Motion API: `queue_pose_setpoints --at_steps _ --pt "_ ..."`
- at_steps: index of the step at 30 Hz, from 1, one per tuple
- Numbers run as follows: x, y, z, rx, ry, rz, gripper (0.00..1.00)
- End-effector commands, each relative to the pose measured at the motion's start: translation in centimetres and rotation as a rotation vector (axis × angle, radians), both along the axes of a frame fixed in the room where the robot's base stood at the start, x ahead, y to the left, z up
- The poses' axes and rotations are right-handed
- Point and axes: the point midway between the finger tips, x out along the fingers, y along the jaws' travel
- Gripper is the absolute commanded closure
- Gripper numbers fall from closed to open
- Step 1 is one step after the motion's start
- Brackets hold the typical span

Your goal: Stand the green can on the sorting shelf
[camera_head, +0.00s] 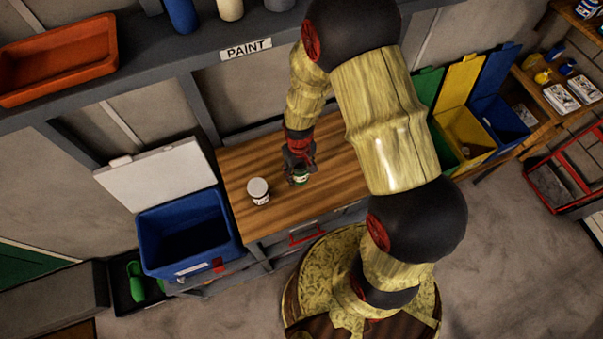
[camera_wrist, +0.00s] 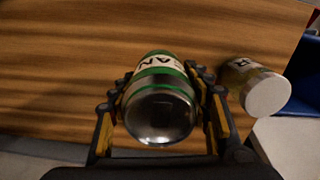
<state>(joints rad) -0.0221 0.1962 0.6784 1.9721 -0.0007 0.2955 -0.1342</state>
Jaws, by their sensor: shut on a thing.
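The green can (camera_head: 301,179) is green and white with a silver end and is in my gripper (camera_head: 299,162) over the wooden bench top (camera_head: 245,158). In the wrist view the can (camera_wrist: 160,106) lies between the two fingers of my gripper (camera_wrist: 163,88), which are shut on its sides. Part of its label shows, reading "AN". I cannot tell whether the can touches the bench top. A grey shelf with a "PAINT" sign (camera_head: 246,49) runs above the bench. I cannot tell which shelf is the sorting shelf.
A white-lidded jar (camera_head: 258,190) stands on the bench left of the can. A blue bin (camera_head: 187,234) with its lid up is left of the bench. An orange tray (camera_head: 58,60) sits on the upper shelf. Green, yellow and blue bins (camera_head: 466,134) stand at right.

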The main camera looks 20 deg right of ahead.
Motion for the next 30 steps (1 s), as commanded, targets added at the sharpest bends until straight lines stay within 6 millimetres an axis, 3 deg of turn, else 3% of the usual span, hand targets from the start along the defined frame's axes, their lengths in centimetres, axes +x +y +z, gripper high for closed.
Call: queue_pose_setpoints --at_steps 8,16,27,28,30 --pt "0.7 -1.0 -1.5 0.000 0.000 -0.001 0.63" --pt "0.8 -1.0 -4.5 0.000 0.001 0.000 0.63" --pt "0.8 -1.0 -5.0 0.000 -0.001 0.000 0.63" --pt "0.8 -1.0 -5.0 0.000 0.000 0.000 0.51" --pt "0.8 -1.0 -4.9 0.000 0.000 0.000 0.47"
